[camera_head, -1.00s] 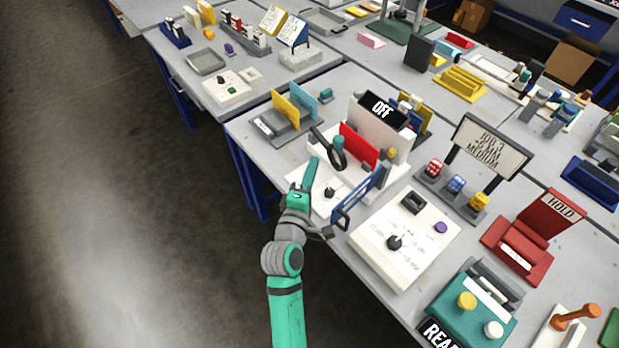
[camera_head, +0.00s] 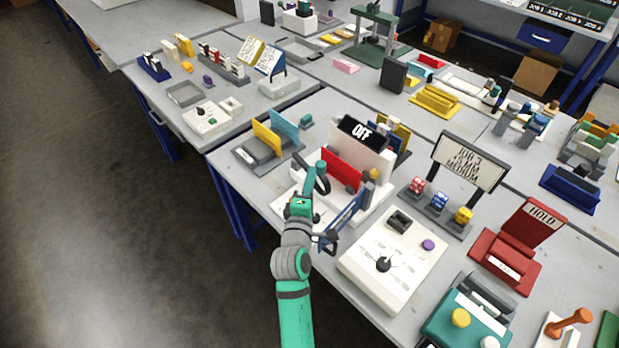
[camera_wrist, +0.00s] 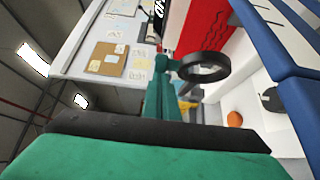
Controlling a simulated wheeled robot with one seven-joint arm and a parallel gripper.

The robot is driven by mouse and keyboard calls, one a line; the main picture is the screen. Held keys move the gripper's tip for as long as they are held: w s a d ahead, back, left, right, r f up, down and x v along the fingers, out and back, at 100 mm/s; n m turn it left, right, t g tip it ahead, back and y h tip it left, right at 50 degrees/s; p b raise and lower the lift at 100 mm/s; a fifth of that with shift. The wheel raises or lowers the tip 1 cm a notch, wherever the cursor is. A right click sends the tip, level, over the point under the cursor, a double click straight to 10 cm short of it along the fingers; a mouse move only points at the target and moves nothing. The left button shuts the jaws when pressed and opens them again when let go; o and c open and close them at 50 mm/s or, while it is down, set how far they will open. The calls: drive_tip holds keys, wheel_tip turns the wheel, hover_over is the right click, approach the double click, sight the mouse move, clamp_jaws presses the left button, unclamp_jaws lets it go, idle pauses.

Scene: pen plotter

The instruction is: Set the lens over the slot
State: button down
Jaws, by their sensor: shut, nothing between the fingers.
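The lens is a dark round ring (camera_wrist: 206,67) on a teal arm (camera_wrist: 165,97) in the wrist view. In the head view the lens (camera_head: 322,182) is small and partly covered, left of the red panel (camera_head: 341,170). It belongs to the white station (camera_head: 376,164) with the OFF sign. My gripper (camera_head: 302,203) is at the station's left side, just below the lens arm. It is shut and empty; its fingertips are hard to make out, and I cannot tell whether it touches the lens arm. I cannot make out the slot.
A blue rail (camera_head: 346,219) stands close to the right of my gripper. A white control box (camera_head: 394,258) is at the front right. Yellow and light-blue panels (camera_head: 284,124) stand behind on the left. The floor on the left is clear.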

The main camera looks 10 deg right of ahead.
drive_tip(key=v, duration=1.2)
drive_tip(key=shift+a, duration=0.3)
drive_tip(key=shift+s, duration=0.1)
drive_tip(key=shift+f, duration=0.1)
drive_tip(key=s+a+f+m+y, duration=0.25)
drive_tip(key=s+a+f, duration=0.2)
drive_tip(key=s, duration=0.35)
drive_tip(key=s+a+f+m+y, duration=0.25)
drive_tip(key=s+f, duration=0.25)
drive_tip(key=s, duration=0.3)
drive_tip(key=s+r+m+g+y, duration=0.1)
drive_tip(key=s+m, duration=0.7)
drive_tip(key=s, duration=0.9)
drive_tip(key=shift+a+m+y, duration=0.3)
drive_tip(key=shift+y, duration=0.1)
